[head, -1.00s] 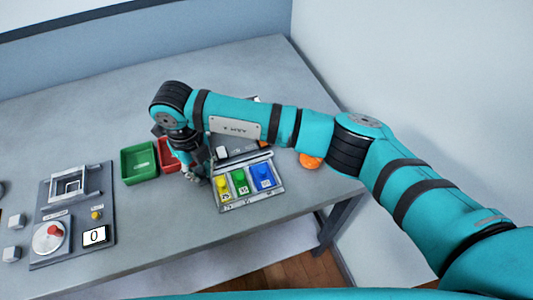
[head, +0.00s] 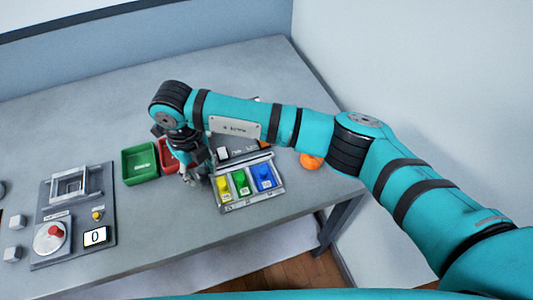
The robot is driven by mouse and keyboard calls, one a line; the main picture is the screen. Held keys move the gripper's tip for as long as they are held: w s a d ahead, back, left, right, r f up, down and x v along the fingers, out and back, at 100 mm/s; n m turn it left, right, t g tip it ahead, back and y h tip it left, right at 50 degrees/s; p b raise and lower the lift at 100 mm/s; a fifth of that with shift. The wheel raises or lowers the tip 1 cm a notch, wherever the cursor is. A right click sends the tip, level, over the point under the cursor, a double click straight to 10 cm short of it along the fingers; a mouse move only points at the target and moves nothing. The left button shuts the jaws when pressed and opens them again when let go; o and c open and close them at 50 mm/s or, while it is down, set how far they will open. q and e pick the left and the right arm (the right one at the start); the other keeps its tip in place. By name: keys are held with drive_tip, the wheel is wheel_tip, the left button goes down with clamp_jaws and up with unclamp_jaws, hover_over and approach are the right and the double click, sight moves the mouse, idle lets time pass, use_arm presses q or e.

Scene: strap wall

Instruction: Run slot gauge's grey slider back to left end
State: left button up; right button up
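A dark panel (head: 238,153) lies partly under my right arm, behind a grey tray of coloured blocks. A light grey block (head: 223,153) sits at the panel's left part; it looks like the slider, but the slot itself is mostly hidden by the arm. My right gripper (head: 187,178) points down just left of the panel and tray, close to the block and apart from it as far as I can see. Its fingers are small and dark, so their opening is unclear. My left gripper is not in view.
The tray (head: 250,204) holds yellow, green and blue blocks. A green bin (head: 140,164) and a partly hidden red bin (head: 170,152) stand left of my gripper. An orange ball (head: 311,161) lies right. A control board (head: 75,215) with a display reading 0 is at left.

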sight(199, 171)
drive_tip(key=shift+r+p, duration=1.05)
drive_tip(key=shift+r, duration=1.75)
drive_tip(key=shift+r, duration=0.2)
drive_tip(key=c, duration=0.4)
drive_tip(key=shift+r, duration=0.35)
drive_tip(key=shift+c, duration=1.1)
wheel_tip(199, 171, up, 5)
drive_tip(key=shift+p, duration=1.05)
drive_tip(key=shift+c, duration=0.2)
drive_tip(key=shift+s+f, duration=0.1)
